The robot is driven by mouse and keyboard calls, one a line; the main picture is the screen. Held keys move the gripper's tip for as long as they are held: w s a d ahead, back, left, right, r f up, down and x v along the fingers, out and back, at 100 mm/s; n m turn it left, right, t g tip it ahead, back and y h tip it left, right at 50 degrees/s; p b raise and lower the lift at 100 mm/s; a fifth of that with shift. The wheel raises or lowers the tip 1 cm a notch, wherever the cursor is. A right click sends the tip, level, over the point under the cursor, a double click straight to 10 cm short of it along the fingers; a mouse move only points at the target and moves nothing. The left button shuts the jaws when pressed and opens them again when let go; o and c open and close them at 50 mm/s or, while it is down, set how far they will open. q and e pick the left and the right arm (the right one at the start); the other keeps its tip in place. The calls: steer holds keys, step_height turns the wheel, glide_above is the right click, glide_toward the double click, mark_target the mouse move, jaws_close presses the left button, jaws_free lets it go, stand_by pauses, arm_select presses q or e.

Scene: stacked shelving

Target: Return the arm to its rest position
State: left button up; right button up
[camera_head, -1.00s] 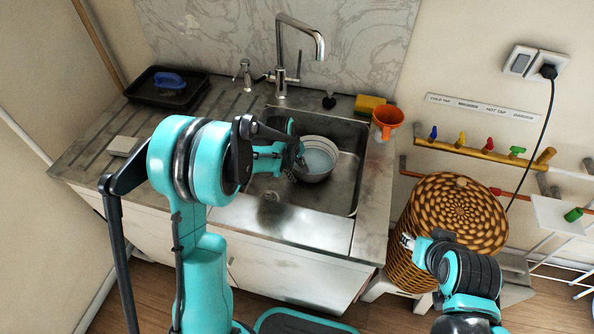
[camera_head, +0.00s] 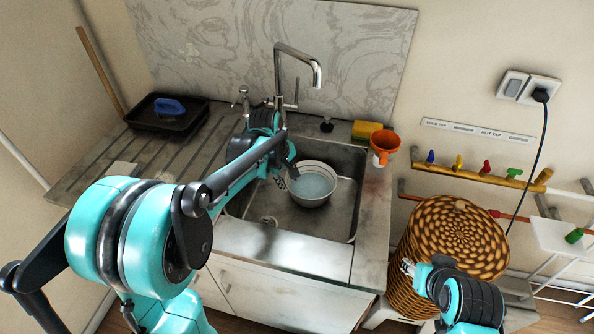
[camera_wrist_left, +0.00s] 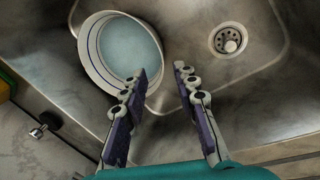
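My left arm reaches in over the sink (camera_head: 300,222). My left gripper (camera_head: 284,180) is at the left side of a white bowl (camera_head: 312,204) in the sink; part of the gripper is hidden by its own arm. In the left wrist view the fingers of the left gripper (camera_wrist_left: 160,76) stand apart with nothing between them. The bowl, with bluish water in it, also shows there (camera_wrist_left: 88,62), beside the left finger. My right gripper (camera_head: 407,267) is low at the right, in front of the wicker basket (camera_head: 420,232); its fingers are too small to read.
The tap (camera_head: 300,62) rises behind the sink. A black tray (camera_head: 165,118) with a blue brush (camera_head: 169,106) is at the back left. The drainboard is mostly clear.

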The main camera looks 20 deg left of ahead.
arm_select(q)
steer(key=s+r+m+t, duration=0.1)
steer(key=s+m, duration=0.2)
steer(key=s, duration=0.4)
steer(key=s+r+m+t+y, duration=0.1)
steer(key=s+r+m+t, duration=0.1)
steer(key=s+m, duration=0.2)
steer(key=s+r+m+t, duration=0.1)
steer(key=s+m, duration=0.3)
steer(key=s, duration=0.5)
steer(key=shift+s+d+r, duration=0.3)
steer(key=shift+d+r, duration=0.05)
steer(key=shift+r, duration=0.1)
steer(key=shift+s+f+m+t, duration=0.15)
steer(key=shift+s+m+t, duration=0.15)
steer(key=shift+m, duration=0.2)
